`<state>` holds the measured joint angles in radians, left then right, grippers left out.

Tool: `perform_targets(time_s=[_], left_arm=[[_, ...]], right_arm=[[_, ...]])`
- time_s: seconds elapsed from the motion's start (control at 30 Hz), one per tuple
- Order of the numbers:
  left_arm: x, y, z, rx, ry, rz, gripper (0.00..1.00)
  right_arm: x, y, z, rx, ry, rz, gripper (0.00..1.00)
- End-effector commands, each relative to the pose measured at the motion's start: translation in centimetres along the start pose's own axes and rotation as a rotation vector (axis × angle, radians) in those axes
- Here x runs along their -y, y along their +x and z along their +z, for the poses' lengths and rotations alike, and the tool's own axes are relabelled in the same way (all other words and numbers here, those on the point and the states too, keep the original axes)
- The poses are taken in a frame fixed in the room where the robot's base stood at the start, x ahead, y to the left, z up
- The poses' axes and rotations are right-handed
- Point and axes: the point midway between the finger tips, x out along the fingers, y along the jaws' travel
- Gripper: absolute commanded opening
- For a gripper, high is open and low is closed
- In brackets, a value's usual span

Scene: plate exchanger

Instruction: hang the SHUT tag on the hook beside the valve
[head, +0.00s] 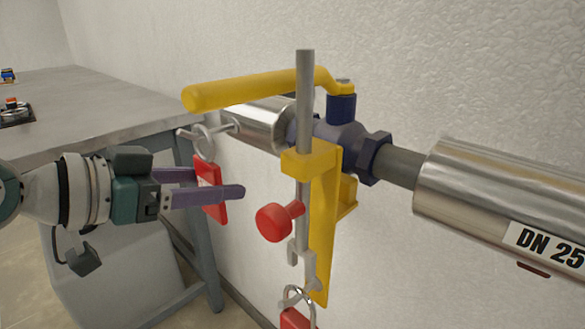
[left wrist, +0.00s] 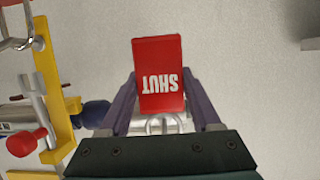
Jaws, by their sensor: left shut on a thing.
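My left gripper (head: 225,183) has purple fingers shut on the red SHUT tag (head: 209,190), left of the valve. The tag hangs roughly upright with its metal ring (head: 204,145) at the top. In the left wrist view the tag (left wrist: 160,75) shows its white lettering upside down, between the fingers (left wrist: 160,110). A thin metal hook (head: 229,128) sticks out at the end of the pipe by the valve (head: 345,135). The ring overlaps the hook in the head view; I cannot tell whether it is around it. My right gripper is not in view.
The yellow valve lever (head: 250,90) reaches left above the tag. A yellow bracket (head: 325,220) with a grey rod (head: 304,110) and red knob (head: 275,222) stands right of the gripper. A grey table (head: 100,100) is behind left.

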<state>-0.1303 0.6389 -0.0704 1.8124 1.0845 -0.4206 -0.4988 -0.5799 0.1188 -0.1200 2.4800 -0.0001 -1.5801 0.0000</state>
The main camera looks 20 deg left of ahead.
Motion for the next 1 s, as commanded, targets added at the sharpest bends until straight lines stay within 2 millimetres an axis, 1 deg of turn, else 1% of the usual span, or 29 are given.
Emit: perform_targets(time_s=[0.47,0.5,0.8,1.0], left_arm=[[0.02,-0.01,-0.03,0.0,0.001,0.0,0.1],[0.02,-0.02,-0.03,0.0,0.001,0.0,0.65],[0.02,-0.02,-0.02,0.0,0.001,0.0,0.99],[0.01,-0.02,0.0,0.0,0.001,0.0,0.99]], right_arm=[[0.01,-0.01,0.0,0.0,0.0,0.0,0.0],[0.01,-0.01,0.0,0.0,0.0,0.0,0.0],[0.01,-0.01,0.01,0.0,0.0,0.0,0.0],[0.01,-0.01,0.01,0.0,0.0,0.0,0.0]])
